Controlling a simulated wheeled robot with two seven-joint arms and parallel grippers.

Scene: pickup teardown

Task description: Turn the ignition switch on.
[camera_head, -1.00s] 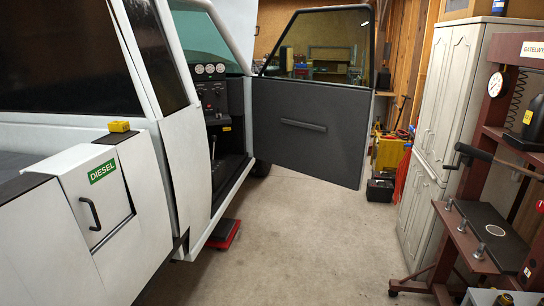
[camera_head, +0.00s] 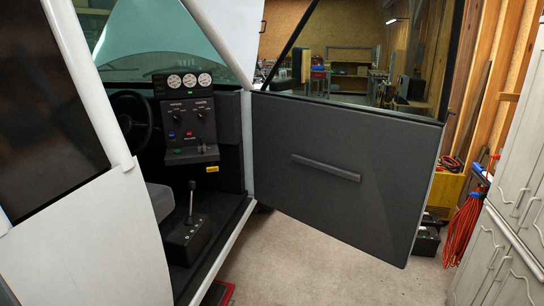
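The dark control panel (camera_head: 189,118) stands inside the pickup's cab, left of the open door. It carries two black rotary knobs on its upper part, a left knob (camera_head: 177,115) and a right knob (camera_head: 201,115). Blue and red buttons sit below them. The labels are too small to read, so I cannot tell which control is the ignition switch. Three round gauges (camera_head: 190,80) sit above the panel, with a small green light under them. Neither of my grippers is in view.
The black-lined door (camera_head: 340,205) stands wide open to the right of the cab opening. A gear lever (camera_head: 191,203) rises from the cab floor, and a steering wheel (camera_head: 132,118) is at left. Bare concrete floor (camera_head: 300,270) lies below the door. Grey cabinets (camera_head: 510,230) stand at right.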

